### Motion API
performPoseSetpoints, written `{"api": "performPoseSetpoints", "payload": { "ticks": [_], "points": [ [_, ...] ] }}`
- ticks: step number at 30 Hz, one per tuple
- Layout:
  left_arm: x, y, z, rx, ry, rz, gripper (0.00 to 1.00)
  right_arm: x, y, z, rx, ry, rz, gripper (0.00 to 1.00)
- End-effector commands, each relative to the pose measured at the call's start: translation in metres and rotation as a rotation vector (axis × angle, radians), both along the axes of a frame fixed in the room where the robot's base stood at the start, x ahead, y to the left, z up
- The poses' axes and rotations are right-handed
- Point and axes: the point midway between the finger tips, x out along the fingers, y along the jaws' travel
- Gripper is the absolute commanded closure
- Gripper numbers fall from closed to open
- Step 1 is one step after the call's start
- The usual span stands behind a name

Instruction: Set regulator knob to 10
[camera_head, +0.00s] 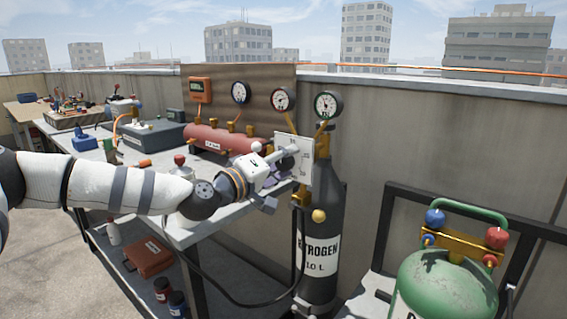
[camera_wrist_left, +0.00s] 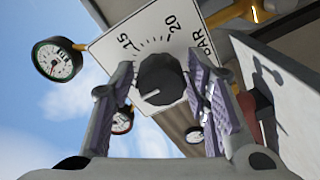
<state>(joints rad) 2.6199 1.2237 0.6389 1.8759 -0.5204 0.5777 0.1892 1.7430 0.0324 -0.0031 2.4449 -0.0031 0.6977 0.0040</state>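The regulator's dark round knob (camera_wrist_left: 163,80) sits on a white dial plate (camera_wrist_left: 192,36) in the left wrist view. The plate shows 15, 20 and BAR; other numbers are hidden behind a finger. The knob's white mark points to the picture's lower left, so its reading cannot be told. My left gripper (camera_wrist_left: 160,98) is open, with one finger on each side of the knob; contact is not clear. In the head view the left gripper (camera_head: 285,160) is at the plate (camera_head: 305,148) above the nitrogen cylinder (camera_head: 320,235), and the knob is hidden. My right gripper is not in view.
A gauge (camera_head: 328,105) stands above the plate, and it also shows in the left wrist view (camera_wrist_left: 58,60). A workbench (camera_head: 215,212) with a red tank (camera_head: 215,140) lies left and behind. A green cylinder (camera_head: 445,285) stands in a black frame at right.

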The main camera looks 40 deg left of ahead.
Motion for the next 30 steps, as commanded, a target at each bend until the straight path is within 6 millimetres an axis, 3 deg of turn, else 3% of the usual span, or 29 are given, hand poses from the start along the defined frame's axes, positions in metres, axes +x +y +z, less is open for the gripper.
{"api": "performPoseSetpoints", "payload": {
  "ticks": [11, 18, 25, 30],
  "points": [
    [-0.007, 0.002, 0.000, -0.003, 0.001, 0.001, 0.48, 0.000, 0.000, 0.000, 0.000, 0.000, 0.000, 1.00],
    [-0.065, 0.004, 0.001, -0.015, -0.006, -0.002, 0.48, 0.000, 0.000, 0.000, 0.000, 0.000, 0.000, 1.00],
    [-0.102, 0.007, -0.002, -0.016, 0.004, -0.002, 0.48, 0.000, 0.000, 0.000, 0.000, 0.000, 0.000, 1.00],
    [-0.118, 0.009, -0.001, -0.005, 0.001, -0.002, 0.48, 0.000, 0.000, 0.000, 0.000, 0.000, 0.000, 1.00]
  ]
}}
